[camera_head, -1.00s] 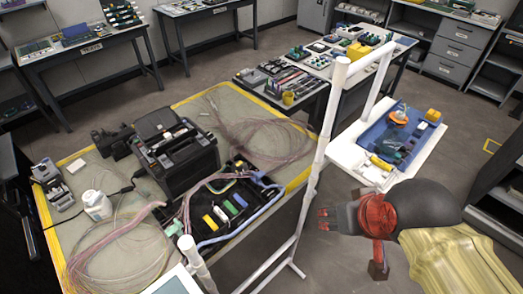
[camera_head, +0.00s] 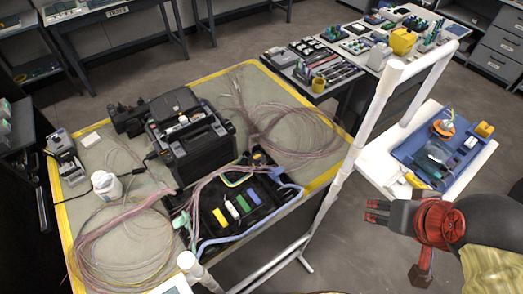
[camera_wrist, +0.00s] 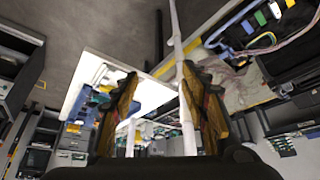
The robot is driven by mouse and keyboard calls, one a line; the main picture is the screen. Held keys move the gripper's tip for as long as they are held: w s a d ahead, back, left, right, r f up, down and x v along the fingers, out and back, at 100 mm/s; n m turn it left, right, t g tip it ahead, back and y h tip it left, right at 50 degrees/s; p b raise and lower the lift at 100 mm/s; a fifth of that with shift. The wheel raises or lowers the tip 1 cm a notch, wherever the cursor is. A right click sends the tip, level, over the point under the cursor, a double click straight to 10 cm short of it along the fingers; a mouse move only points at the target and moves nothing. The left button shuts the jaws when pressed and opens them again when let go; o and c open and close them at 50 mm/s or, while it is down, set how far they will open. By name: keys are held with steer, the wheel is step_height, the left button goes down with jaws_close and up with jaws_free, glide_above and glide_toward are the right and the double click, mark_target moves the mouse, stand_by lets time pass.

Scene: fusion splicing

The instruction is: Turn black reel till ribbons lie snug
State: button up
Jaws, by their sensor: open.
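A black tray (camera_head: 245,207) lies near the front edge of the yellow-edged work table, with small yellow, white, green and blue blocks in it. Pinkish ribbons (camera_head: 207,182) run into it from loose coils on the table; it also shows upside down in the wrist view (camera_wrist: 244,36). I cannot make out a separate black reel. My gripper (camera_head: 374,212) is right of the table, beyond a white pipe frame and well apart from the tray. The wrist view shows its two fingers (camera_wrist: 160,88) spread, with nothing between them.
A black splicing machine (camera_head: 188,140) stands behind the tray. A white bottle (camera_head: 106,185) is at left. The white pipe frame (camera_head: 349,160) rises between my gripper and the table. A white side stand holds a blue tray (camera_head: 403,148). Open floor lies below my gripper.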

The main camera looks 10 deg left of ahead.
steer(key=n+g, duration=0.6)
steer(key=n, duration=0.5)
glide_above(257, 156)
step_height(257, 156, down, 24)
steer(key=shift+r+p, duration=0.15)
steer(key=shift+p, duration=0.2)
steer(key=shift+s+n, duration=0.15)
steer(key=shift+n, duration=0.35)
step_height(257, 156, down, 8)
steer(key=shift+r+b, duration=0.2)
steer(key=shift+b, duration=0.85)
steer(key=shift+c, duration=1)
